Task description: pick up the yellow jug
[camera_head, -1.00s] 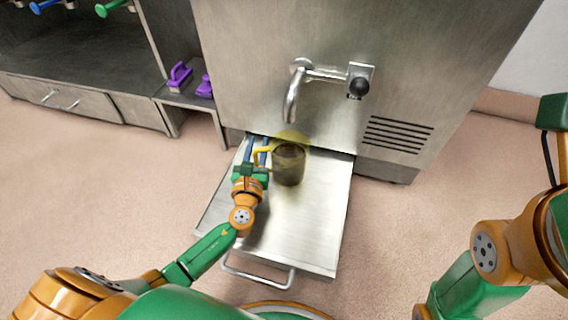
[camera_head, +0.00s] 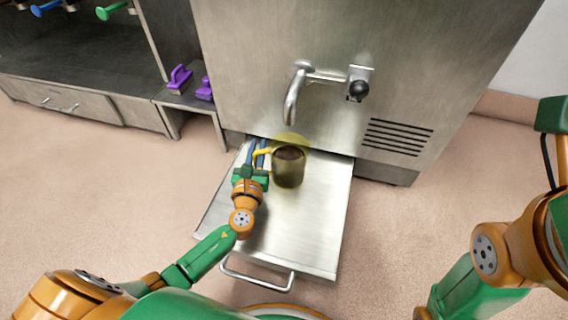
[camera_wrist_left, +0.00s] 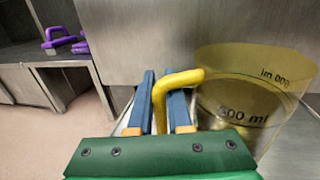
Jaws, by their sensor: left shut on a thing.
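The yellow jug (camera_head: 289,167) is see-through, with a dark content low inside, and stands upright on or just above the pulled-out metal tray (camera_head: 310,235), under the tap. In the left wrist view the jug (camera_wrist_left: 245,100) is at the right, with "500 ml" printed on it. My left gripper (camera_head: 257,158) is at the jug's left side. In the left wrist view its blue fingers (camera_wrist_left: 160,100) are on either side of the yellow handle, shut on it. My right gripper is out of view; only the right arm shows at the right edge.
A metal tap (camera_head: 293,95) with a black-knobbed lever (camera_head: 359,88) juts from the steel machine above the jug. The tray has a front bar handle (camera_head: 258,281). Purple-handled tools (camera_head: 180,77) lie on a low shelf at the left.

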